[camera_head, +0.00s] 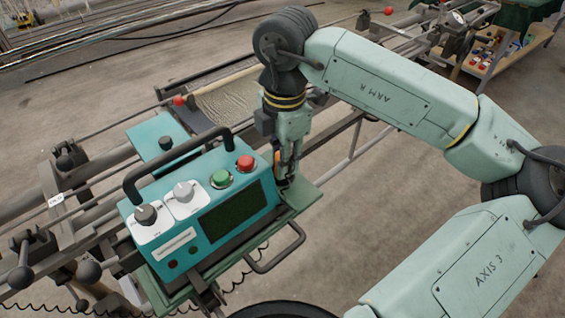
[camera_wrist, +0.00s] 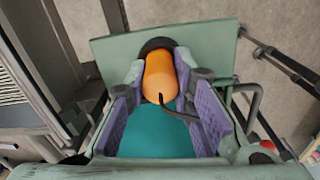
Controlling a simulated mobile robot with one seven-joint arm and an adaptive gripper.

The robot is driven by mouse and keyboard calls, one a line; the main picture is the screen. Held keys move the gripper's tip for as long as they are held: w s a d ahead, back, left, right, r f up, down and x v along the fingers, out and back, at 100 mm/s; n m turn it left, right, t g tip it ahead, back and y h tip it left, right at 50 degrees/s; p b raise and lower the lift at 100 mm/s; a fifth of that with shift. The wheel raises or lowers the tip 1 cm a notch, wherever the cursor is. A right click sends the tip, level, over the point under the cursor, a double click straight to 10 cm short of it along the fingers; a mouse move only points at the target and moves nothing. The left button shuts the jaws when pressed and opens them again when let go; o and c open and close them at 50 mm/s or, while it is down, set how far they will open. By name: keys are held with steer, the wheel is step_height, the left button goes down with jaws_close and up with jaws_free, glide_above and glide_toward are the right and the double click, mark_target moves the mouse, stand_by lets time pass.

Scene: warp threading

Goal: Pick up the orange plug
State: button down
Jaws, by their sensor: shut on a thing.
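The orange plug (camera_wrist: 160,74) shows in the wrist view, upper middle, with a dark cap at its far end and a dark cord at its near end. My gripper (camera_wrist: 158,88) is shut on it, with the purple pads on either side. In the head view my gripper (camera_head: 287,172) points down beside the right end of the teal control box. Only a small orange sliver of the plug (camera_head: 277,158) shows there; the rest is hidden by the fingers and the box.
The teal control box (camera_head: 178,246) has knobs, a green button, a red button, a dark screen and a black handle (camera_head: 172,162). It stands on a green plate (camera_head: 303,194) close to my gripper. Machine rails and levers lie around it. Open floor (camera_head: 340,240) is at the right.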

step_height(320, 180, up, 23)
steer(key=p, duration=0.1)
stand_by(0.9)
